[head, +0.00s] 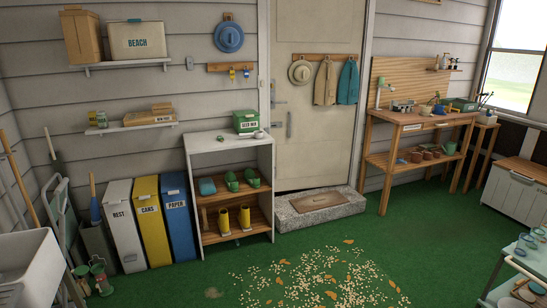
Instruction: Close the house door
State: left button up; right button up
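The house door (312,110) is a tall cream panel in the back wall, in the middle of the head view. A grey handle (289,125) is on its left side, with small metal fittings near the left edge. A rail with a straw hat (300,73), a tan coat and a teal coat hangs across it. A thin dark line shows along its bottom edge; I cannot tell whether it is fully shut or slightly ajar. Neither of my grippers is in view.
A stone step (320,207) with a brown mat lies before the door. A white shelf unit (236,190) stands left of it, a wooden workbench (410,118) right. Spilled pale bits (325,280) and orange leaves cover part of the green floor (430,230), otherwise largely clear.

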aim_at(313, 144)
jog(key=i+z, duration=0.35)
jog(key=i, duration=1.55)
jog(key=i+u, duration=0.1)
jog(key=i, duration=0.55)
jog(key=i+l, duration=0.15)
jog(key=i, duration=0.5)
jog(key=i+u, duration=0.15)
jog(key=i, duration=0.5)
jog(key=l, duration=0.05)
